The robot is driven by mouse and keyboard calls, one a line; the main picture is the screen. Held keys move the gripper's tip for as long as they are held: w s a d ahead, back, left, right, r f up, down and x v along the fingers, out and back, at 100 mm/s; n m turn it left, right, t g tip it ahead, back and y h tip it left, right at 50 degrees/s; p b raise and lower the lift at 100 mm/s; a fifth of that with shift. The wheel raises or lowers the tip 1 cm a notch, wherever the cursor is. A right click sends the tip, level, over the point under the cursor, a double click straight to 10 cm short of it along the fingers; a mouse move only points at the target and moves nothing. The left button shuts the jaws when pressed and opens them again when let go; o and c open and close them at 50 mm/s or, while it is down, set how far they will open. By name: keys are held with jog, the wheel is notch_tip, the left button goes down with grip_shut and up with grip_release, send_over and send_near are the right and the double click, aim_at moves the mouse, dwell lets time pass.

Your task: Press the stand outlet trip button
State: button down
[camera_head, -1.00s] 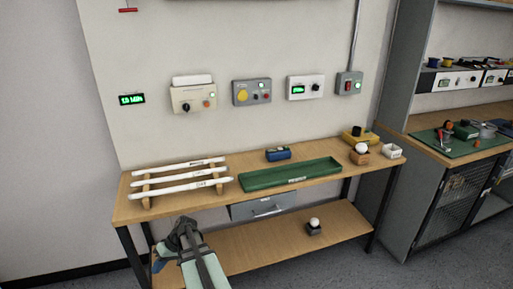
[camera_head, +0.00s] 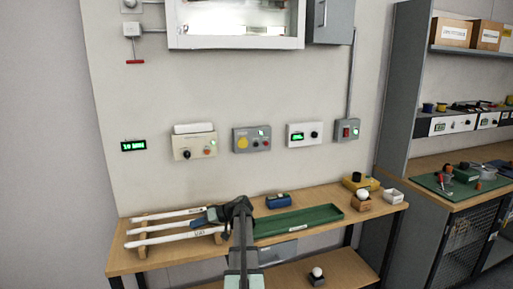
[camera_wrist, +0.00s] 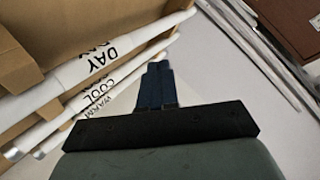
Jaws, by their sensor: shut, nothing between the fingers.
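Several control boxes hang on the wall above the bench; their labels are too small to read, so I cannot tell which button is the stand outlet trip button. A grey box (camera_head: 252,139) carries a large yellow button, a lit green one and a red one. A cream box (camera_head: 195,145) has a black knob and an orange-red button. A small grey box (camera_head: 346,130) under a conduit has a red switch. My gripper (camera_head: 198,221) is shut and empty, over the white tubes and below the boxes. Its blue fingers (camera_wrist: 155,84) also show in the wrist view, apart from any button.
White tubes (camera_head: 165,237) marked with words like DAY and COOL lie on wooden racks close to my gripper. A green tray (camera_head: 300,221), a blue block (camera_head: 278,201) and a white box (camera_head: 393,196) stand on the bench. The wall below the boxes is clear.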

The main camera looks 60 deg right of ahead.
aim_at(256, 144)
jog(key=s+d+r+m+t+h, duration=0.1)
jog(key=s+d+r, duration=0.4)
jog(key=d, duration=0.6)
jog(key=s+d+r+m+t+h, duration=0.1)
jog(key=s+d+r+t+h, duration=0.1)
jog(key=s+d+r, duration=0.3)
jog(key=s+d+r+m+t+h, duration=0.1)
jog(key=s+d+r, duration=0.4)
jog(key=d+r, duration=0.5)
jog(key=d+h, duration=0.1)
jog(key=d, duration=0.5)
jog(key=shift+s+d+r+t, duration=0.2)
jog(key=shift+d+r+t, duration=0.05)
jog(key=shift+d+t, duration=0.05)
jog(key=shift+w, duration=0.1)
jog(key=w+d, duration=0.6)
jog(key=shift+w+d, duration=0.15)
jog(key=shift+d, duration=0.1)
dwell(0.5)
jog(key=shift+w+d, duration=0.15)
jog(key=shift+w, duration=0.05)
jog(key=shift+w+d, duration=0.3)
dwell(1.0)
jog(key=shift+s+a, duration=0.6)
jog(key=shift+a, duration=0.05)
